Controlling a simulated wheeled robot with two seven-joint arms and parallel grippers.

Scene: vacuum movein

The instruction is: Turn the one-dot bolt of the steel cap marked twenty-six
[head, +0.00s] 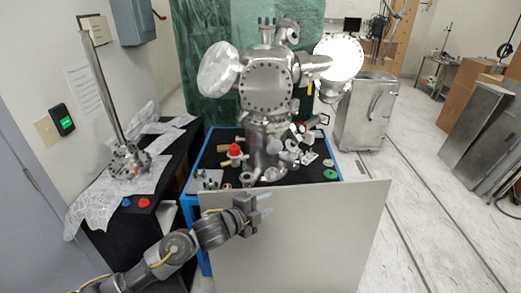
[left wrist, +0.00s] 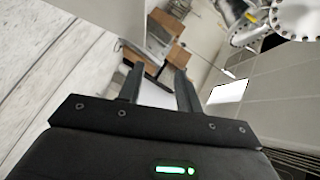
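The steel vacuum chamber (head: 268,140) stands on a blue-framed table with a black top. A round steel cap with a ring of bolts (head: 267,88) faces me on its front. A bright round flange (head: 339,57) sits at its upper right. A bolted round flange (left wrist: 297,14) also shows at the top right of the left wrist view. I cannot read any number or make out bolt dots. My left gripper (head: 264,205) is in front of the table, below and apart from the chamber. Its fingers (left wrist: 159,85) are apart with nothing between them. My right gripper is not in view.
A large grey panel (head: 310,245) stands before the table, close to my left gripper. A black side bench (head: 165,180) with a steel post, plastic sheet and red and blue knobs is at left. A steel cabinet (head: 366,110) stands behind right.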

